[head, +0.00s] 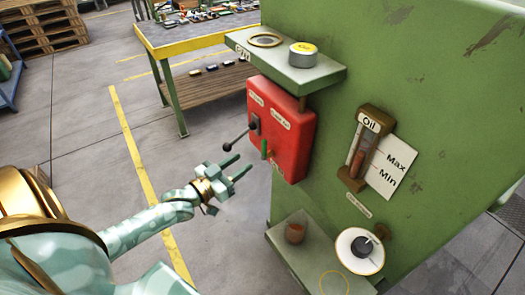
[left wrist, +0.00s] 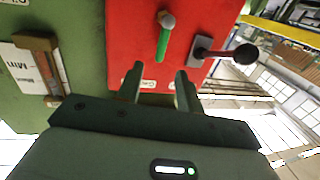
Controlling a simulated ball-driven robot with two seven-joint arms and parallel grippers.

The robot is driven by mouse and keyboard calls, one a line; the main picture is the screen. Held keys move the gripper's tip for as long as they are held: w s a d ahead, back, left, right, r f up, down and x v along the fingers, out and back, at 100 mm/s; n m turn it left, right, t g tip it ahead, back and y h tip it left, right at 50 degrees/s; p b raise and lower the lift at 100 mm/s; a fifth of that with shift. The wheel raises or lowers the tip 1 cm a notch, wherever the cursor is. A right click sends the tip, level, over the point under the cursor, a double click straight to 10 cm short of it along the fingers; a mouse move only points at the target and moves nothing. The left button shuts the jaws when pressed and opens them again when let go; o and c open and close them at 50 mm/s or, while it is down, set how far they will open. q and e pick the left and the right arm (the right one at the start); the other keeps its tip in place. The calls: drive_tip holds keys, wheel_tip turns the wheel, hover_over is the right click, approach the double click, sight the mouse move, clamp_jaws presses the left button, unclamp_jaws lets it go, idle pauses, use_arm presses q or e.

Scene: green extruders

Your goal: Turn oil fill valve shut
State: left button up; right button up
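A red box (head: 282,128) is fixed to the green machine. It carries a small green handle (head: 264,149), which points up in the head view, and a black-knobbed lever (head: 252,124) to its left. The labels on the box are too small to read, so I cannot tell which is the oil fill valve. My left gripper (head: 236,166) is open and empty, left of the box and apart from it. In the left wrist view the green handle (left wrist: 163,42) lies ahead, roughly in line with the gap between the fingers (left wrist: 160,88). My right gripper is not in view.
An oil gauge (head: 358,155) marked Max and Min is right of the box. A grey shelf (head: 285,70) with a yellow-topped tin (head: 303,54) juts out above. A lower ledge (head: 288,255) holds a brown cup (head: 295,233). A workbench (head: 190,43) stands behind.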

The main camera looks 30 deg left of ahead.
sight(264, 149)
use_arm(q)
drive_tip(key=w+d+b, duration=0.1)
drive_tip(key=w, duration=0.8)
drive_tip(key=shift+d+b, duration=0.3)
drive_tip(key=shift+b, duration=0.1)
clamp_jaws()
